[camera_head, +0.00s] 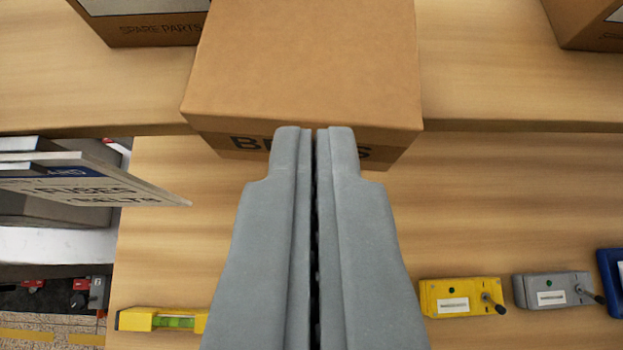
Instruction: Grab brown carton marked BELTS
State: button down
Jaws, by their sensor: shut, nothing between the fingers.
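The brown carton (308,65) sits on a wooden shelf at the top middle of the view. Its front face carries dark letters; a "B" and a final "S" show, and the middle of the word is hidden behind my gripper. My gripper (314,130) is shut and empty. Its grey fingertips overlap the carton's front face and lower edge in the picture. I cannot tell whether they touch it.
A carton marked SPARE PARTS (150,30) stands left, another carton (590,25) right. On the lower shelf (480,210) lie a yellow level (160,320), a yellow device (460,297) and a grey device (553,290). A sign panel (80,185) juts in at left.

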jog(key=c, duration=2.2)
grip_release()
jog(key=s, duration=0.3)
jog(key=shift+a, duration=0.1)
jog(key=c, duration=1.5)
grip_release()
jog(key=shift+s, duration=0.25)
jog(key=o, duration=0.4)
jog(key=shift+w+r, duration=0.1)
jog(key=o, duration=0.4)
jog(key=shift+w+r, duration=0.2)
jog(key=o, duration=0.7)
jog(key=shift+w+r+m+g+h, duration=0.35)
jog(key=shift+w+r+g, duration=0.45)
jog(key=shift+r, duration=0.35)
jog(key=g, duration=0.4)
send_near(308, 40)
jog(key=v, duration=0.4)
jog(key=r, duration=0.1)
jog(key=shift+g, duration=0.5)
jog(key=x, duration=1.2)
jog(key=shift+w+r, duration=0.15)
jog(key=shift+w, duration=0.15)
jog(key=shift+a+x, duration=0.15)
jog(key=shift+x, duration=1.2)
jog(key=shift+a+x, duration=0.15)
jog(key=shift+x, duration=1.25)
